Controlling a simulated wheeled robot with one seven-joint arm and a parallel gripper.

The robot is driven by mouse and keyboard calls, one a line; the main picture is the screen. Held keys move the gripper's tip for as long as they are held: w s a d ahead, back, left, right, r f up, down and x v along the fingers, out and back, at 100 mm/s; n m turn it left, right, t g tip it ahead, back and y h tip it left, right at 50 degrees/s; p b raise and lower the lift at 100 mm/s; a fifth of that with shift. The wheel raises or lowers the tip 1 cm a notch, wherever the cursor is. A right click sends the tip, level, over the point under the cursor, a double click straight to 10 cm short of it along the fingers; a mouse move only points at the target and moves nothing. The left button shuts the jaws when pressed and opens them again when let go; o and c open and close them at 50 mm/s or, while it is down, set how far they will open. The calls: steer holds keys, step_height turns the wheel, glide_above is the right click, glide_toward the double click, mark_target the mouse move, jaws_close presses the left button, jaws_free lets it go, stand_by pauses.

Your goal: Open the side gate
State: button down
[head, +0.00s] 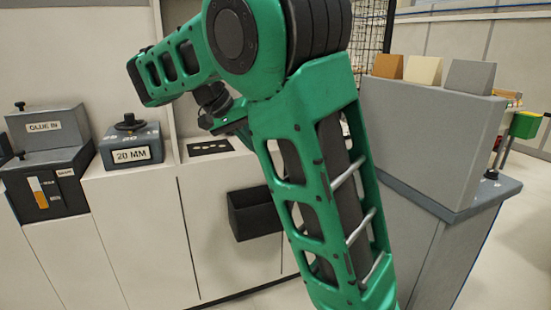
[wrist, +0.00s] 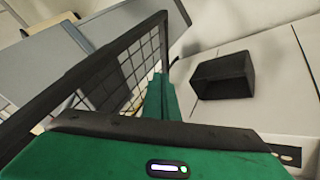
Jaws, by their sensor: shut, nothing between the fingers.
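The side gate is a dark-framed wire mesh panel. In the wrist view the gate (wrist: 148,48) crosses the left half, close beyond my gripper's housing. In the head view part of the mesh gate (head: 372,30) shows upright at the top, right of my arm; my arm hides the rest. My gripper (head: 234,120) is mostly hidden behind my green arm in the head view, in front of the white cabinets. It is shut and holds nothing. No latch or handle is clear.
A black open bin (head: 254,212) is on the white cabinet front and also shows in the wrist view (wrist: 224,76). A grey panel (head: 425,130) with colour samples stands on the right bench. A 20 MM box (head: 131,145) and a glue unit (head: 48,130) stand left.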

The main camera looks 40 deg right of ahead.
steer(key=s+d, duration=0.1)
steer(key=s+d+f, duration=0.2)
steer(key=d, duration=0.1)
steer(key=shift+s, duration=0.25)
